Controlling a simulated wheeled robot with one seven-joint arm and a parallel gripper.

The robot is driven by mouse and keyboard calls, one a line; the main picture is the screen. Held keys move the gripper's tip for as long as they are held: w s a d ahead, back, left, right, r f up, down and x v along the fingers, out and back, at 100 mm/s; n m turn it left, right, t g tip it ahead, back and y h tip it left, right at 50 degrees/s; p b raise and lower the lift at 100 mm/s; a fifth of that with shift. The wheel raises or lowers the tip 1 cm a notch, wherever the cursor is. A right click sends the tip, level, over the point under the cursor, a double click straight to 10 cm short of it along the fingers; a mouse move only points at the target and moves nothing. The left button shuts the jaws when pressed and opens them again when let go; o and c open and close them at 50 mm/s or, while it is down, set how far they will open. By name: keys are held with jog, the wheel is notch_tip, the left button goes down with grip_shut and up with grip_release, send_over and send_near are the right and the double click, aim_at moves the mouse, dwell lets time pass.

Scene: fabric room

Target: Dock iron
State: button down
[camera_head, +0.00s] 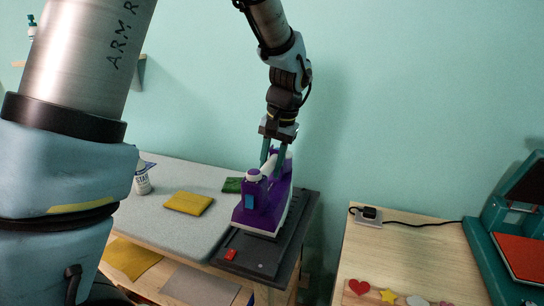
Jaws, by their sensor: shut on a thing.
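The purple and white iron (262,208) stands over the dark dock tray (296,236) at the right end of the grey ironing surface (160,228). My gripper (273,158) reaches down from above with its green fingers around the iron's handle, shut on it. The iron's base is at or just above the tray; I cannot tell whether it touches. A red switch (231,254) shows at the tray's front left.
A yellow folded cloth (188,203), a green cloth (232,185) and a white spray bottle (142,180) are on the ironing surface. A wooden table (390,255) at right holds a power outlet with a cord (368,215), colourful patches (389,296) and a teal heat press (500,240).

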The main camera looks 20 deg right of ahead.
aim_at(270, 185)
jog(key=shift+f+p, duration=0.5)
jog(key=shift+f, duration=1.95)
jog(key=c, duration=0.6)
grip_release()
notch_tip(270, 185, up, 12)
jog(key=s+d+b, duration=0.2)
jog(key=w+a+f+n+h, duration=0.1)
jog(key=w+a+f+n, duration=0.15)
jog(key=a, duration=0.75)
jog(key=w+a+f+n, duration=0.1)
jog(key=a+f, duration=0.2)
jog(key=a, duration=0.6)
jog(key=s+a+f+n, duration=0.2)
jog(key=a, duration=0.4)
jog(key=s+a+f+n, duration=0.2)
jog(key=s+a, duration=0.1)
jog(key=a, duration=0.4)
jog(key=shift+s+a+f+h, duration=0.15)
jog(key=shift+s+f+h, duration=0.1)
jog(key=shift+h, duration=0.15)
